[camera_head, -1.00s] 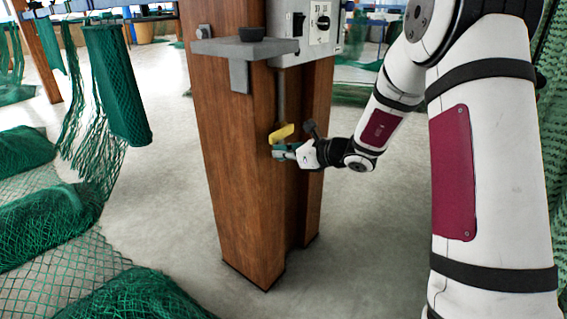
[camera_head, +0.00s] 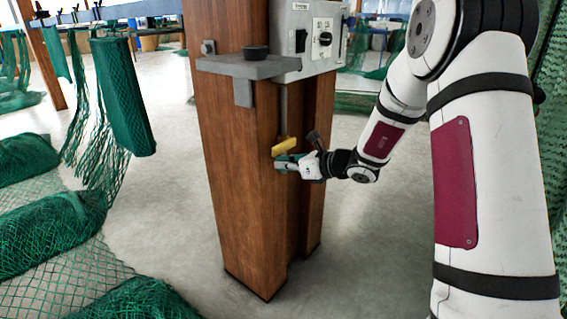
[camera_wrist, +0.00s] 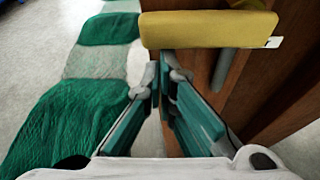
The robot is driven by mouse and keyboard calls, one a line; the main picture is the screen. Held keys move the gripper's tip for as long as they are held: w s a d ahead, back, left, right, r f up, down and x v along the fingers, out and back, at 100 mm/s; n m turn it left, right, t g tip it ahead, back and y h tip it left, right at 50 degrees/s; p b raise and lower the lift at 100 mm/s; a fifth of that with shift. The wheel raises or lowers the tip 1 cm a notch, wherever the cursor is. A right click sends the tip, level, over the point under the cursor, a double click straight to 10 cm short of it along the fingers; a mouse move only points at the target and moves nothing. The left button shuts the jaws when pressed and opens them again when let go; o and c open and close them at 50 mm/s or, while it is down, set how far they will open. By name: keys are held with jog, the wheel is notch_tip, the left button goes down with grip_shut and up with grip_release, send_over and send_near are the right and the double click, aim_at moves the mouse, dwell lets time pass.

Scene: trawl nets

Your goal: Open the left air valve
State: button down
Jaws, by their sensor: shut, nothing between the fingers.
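A yellow valve handle (camera_head: 286,147) sits on the wooden post below a grey control box, at the foot of a thin vertical pipe (camera_head: 283,105). In the wrist view the yellow handle (camera_wrist: 208,30) lies almost level across the top, with a small pale tag at its right end. My gripper (camera_head: 278,163) is just below the handle in the head view, close to the post. In the wrist view my gripper's teal fingers (camera_wrist: 161,75) are together and empty, their tips just below the handle's left part. I cannot tell whether they touch it.
The wooden post (camera_head: 240,180) stands right beside my gripper. A grey shelf (camera_head: 245,68) with a dark knob juts out above, next to the control box (camera_head: 305,35). Green nets (camera_head: 40,225) lie on the floor at left. The floor right of the post is clear.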

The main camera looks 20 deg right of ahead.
aim_at(276, 153)
jog(key=shift+r, duration=0.2)
notch_tip(276, 153, up, 3)
jog(key=m+p, duration=0.1)
jog(key=p, duration=0.3)
jog(key=m+y+p, duration=0.1)
jog(key=m+p, duration=0.1)
jog(key=p, duration=0.2)
jog(key=shift+s+a+r+g+y+p, duration=0.15)
jog(key=shift+g+y+p, duration=0.15)
jog(key=shift+g, duration=0.1)
jog(key=r+m+p, duration=0.1)
jog(key=p, duration=0.1)
jog(key=r+m+y+p, duration=0.1)
jog(key=p, duration=0.1)
jog(key=m+p, duration=0.1)
jog(key=p, duration=0.1)
jog(key=shift+d+r+g, duration=0.25)
jog(key=shift+r+g, duration=0.05)
jog(key=shift+r, duration=0.1)
jog(key=w+d+r+m+y+p, duration=0.2)
jog(key=w+d+r+m+y, duration=0.1)
jog(key=m, duration=0.3)
jog(key=shift+d+r+m+p, duration=0.3)
jog(key=shift+r, duration=0.25)
jog(key=shift+w+d, duration=0.1)
jog(key=shift+r, duration=0.1)
